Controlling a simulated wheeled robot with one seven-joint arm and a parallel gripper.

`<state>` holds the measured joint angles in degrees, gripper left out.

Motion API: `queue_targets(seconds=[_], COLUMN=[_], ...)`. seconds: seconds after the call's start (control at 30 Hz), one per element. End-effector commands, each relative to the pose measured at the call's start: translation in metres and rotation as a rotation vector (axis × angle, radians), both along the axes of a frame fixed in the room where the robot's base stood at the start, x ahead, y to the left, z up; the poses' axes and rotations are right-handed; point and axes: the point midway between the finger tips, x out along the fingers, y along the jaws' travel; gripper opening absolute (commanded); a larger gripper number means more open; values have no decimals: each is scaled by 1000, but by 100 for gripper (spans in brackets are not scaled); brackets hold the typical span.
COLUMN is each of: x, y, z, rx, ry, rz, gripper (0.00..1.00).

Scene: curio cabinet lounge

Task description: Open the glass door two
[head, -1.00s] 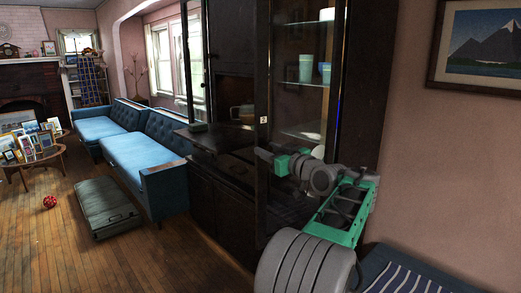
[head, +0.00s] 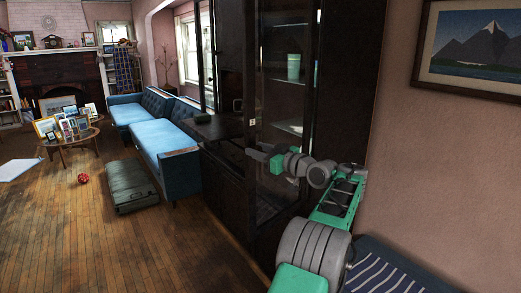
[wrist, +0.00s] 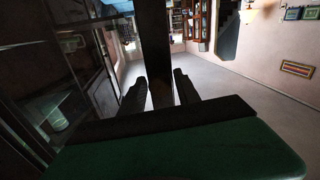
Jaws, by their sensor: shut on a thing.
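The glass door (head: 279,92) of the dark wood cabinet has a narrow dark frame with a small pale tag (head: 252,121) on its left edge. A pale green cup (head: 293,66) shows through the glass. My gripper (head: 257,154) is at this left edge, below the tag. In the wrist view, my gripper (wrist: 160,92) has a dark upright bar, the door's frame (wrist: 157,50), between its two fingers and is shut on it. Glass and shelves show left of the bar and the room right of it. How far the door stands open is hard to tell.
A blue sofa (head: 164,140) and a green case (head: 132,186) on the floor stand left of the cabinet. A red ball (head: 83,178) lies farther left. A striped blue seat (head: 395,270) is close at the lower right. The wood floor in front is mostly clear.

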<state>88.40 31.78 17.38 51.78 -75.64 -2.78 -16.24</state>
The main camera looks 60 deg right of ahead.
Motion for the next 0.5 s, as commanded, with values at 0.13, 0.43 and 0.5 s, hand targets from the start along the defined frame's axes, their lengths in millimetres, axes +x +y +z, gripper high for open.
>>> queue_targets(seconds=[0.13,0.43,0.5], x=[-4,-5,-4], y=[-1,-2,-1], z=[3,2,1], rx=[-7,-5,-4], ry=[-1,0,1], rz=[-5,-5,-3], gripper=[0,51,51])
